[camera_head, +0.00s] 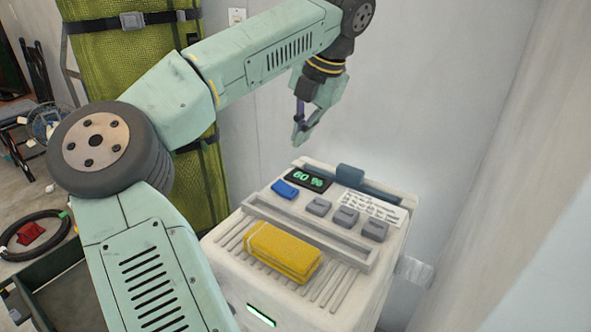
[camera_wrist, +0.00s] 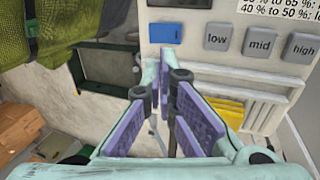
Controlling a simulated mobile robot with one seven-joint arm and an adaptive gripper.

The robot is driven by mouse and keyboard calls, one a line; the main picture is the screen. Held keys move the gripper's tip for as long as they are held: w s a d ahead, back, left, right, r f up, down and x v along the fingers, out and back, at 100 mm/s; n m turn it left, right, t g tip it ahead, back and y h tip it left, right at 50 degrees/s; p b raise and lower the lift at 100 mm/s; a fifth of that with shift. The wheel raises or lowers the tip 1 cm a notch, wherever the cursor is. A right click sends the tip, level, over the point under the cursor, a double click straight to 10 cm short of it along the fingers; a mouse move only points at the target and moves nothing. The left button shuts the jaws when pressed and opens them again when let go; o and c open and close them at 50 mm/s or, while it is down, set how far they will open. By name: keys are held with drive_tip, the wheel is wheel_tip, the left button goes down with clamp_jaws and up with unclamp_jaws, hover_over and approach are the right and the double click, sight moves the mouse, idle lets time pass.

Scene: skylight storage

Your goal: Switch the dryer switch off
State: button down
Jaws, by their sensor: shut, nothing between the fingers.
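The dryer (camera_head: 350,290) is a white box with a control panel on its sloped top. Its display (camera_head: 307,177) reads 60 %. A blue switch (camera_head: 285,189) sits left of a row of grey buttons (camera_head: 346,217). In the wrist view the blue switch (camera_wrist: 165,33) is at top centre, and the buttons read low, mid and high. My gripper (camera_head: 299,141) is shut and empty, pointing down above the back left of the dryer. In the wrist view its fingertips (camera_wrist: 171,72) appear just below the blue switch, apart from it.
A folded yellow cloth (camera_head: 283,252) lies on the dryer's slatted top; a printed label (camera_head: 372,208) is behind the buttons. A wall stands close behind and right. A green strapped bundle (camera_head: 140,60) stands left. A dark bin (camera_head: 62,290) is on the floor at lower left.

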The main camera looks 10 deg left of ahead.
sight(282, 189)
drive_tip(key=shift+s, duration=0.15)
drive_tip(key=shift+a, duration=0.1)
drive_tip(key=p+x, duration=0.1)
drive_tip(key=x, duration=1.3)
drive_tip(key=shift+p, duration=0.3)
drive_tip(key=shift+a+f+h+p, duration=0.15)
drive_tip(key=shift+h+p, duration=0.15)
drive_tip(key=shift+h, duration=0.2)
drive_tip(key=shift+f+g+h, duration=0.2)
drive_tip(key=shift+g+h, duration=0.1)
